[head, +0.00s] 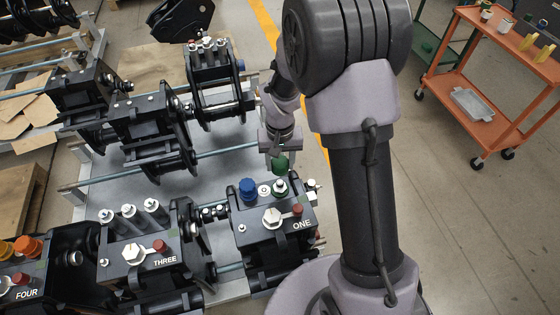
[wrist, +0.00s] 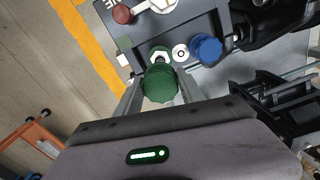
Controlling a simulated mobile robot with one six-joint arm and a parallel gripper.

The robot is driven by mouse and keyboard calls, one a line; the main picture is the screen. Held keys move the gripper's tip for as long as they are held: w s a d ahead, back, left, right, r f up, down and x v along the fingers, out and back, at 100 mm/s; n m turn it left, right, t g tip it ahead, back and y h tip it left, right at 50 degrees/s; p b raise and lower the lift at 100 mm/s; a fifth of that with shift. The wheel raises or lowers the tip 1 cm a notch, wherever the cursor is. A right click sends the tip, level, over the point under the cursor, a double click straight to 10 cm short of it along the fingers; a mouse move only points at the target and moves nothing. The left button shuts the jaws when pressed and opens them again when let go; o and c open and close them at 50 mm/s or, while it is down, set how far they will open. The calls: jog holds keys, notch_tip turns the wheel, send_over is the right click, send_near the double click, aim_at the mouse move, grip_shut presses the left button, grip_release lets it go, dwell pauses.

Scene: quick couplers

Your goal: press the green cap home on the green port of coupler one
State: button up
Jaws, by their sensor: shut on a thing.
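The green cap (head: 281,163) is held in my gripper (head: 280,155), just above coupler one. In the wrist view the green cap (wrist: 160,84) sits between the two fingers of my gripper (wrist: 160,88). Coupler one (head: 273,237) is the black block marked ONE. Its green port (head: 281,188) has a green ring around a silver stem, and lies just under the cap. In the wrist view the green port (wrist: 159,53) shows partly beyond the cap. The head view shows a small gap between cap and port; the cap's underside is hidden.
A blue cap (head: 247,187) stands on coupler one beside an uncapped white-ringed port (head: 264,190). A lever with a red knob (head: 297,208) lies in front. Coupler three (head: 150,250) stands to the left. An orange cart (head: 490,70) is far right.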

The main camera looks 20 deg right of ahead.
aim_at(280, 183)
jog(key=shift+s, duration=0.15)
jog(key=shift+f+b, duration=0.35)
jog(key=shift+f, duration=0.05)
notch_tip(280, 183, down, 5)
jog(key=b, duration=0.4)
jog(key=shift+f, duration=0.1)
jog(key=shift+f, duration=1.95)
dwell(1.2)
jog(key=o, duration=1.2)
notch_tip(280, 183, up, 17)
jog(key=p, duration=0.7)
jog(key=shift+r, duration=0.2)
